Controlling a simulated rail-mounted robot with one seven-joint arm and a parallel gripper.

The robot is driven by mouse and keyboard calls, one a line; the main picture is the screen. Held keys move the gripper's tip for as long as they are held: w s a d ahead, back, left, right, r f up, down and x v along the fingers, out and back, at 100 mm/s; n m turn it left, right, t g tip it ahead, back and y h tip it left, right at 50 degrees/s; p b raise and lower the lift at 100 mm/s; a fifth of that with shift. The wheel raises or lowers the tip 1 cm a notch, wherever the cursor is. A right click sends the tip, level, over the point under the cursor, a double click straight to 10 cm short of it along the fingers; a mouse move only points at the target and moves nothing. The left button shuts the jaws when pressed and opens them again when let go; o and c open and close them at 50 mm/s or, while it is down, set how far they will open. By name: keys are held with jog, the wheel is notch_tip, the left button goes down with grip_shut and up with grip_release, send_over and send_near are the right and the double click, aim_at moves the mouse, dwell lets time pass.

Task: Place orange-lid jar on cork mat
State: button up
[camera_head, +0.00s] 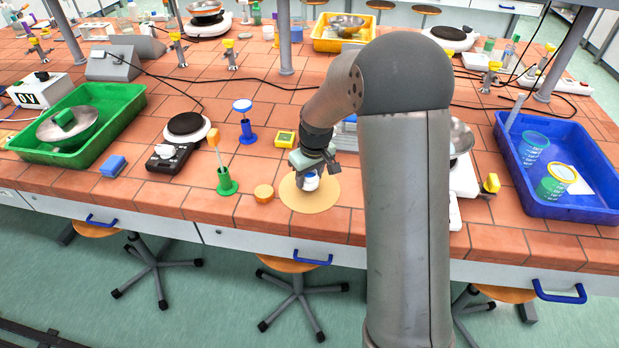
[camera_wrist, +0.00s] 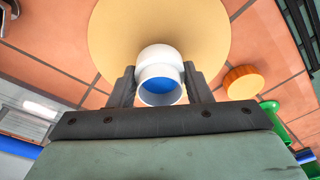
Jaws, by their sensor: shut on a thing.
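My gripper (camera_head: 308,174) is shut on a white jar (camera_wrist: 160,56) with a round blue area inside its near rim. The jar also shows small and white with blue in the head view (camera_head: 310,182). It is upright or nearly so over the round tan cork mat (camera_head: 312,202); I cannot tell whether its base touches the mat. The mat fills the upper middle of the wrist view (camera_wrist: 205,25). A ridged orange lid (camera_head: 264,193) lies on the tiles just left of the mat, and it shows right of the mat in the wrist view (camera_wrist: 243,83). No orange lid shows on the held jar.
A green stand (camera_head: 227,184) and a blue stand (camera_head: 247,130) are left of the mat. A yellow device (camera_head: 285,139) is behind it. A hotplate (camera_head: 186,127), green tray (camera_head: 110,97) and blue tray (camera_head: 525,205) stand farther out. Tiles in front of the mat are clear.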

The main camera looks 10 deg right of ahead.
jog(key=shift+f, duration=0.75)
jog(key=shift+f, duration=0.15)
jog(key=o, duration=1)
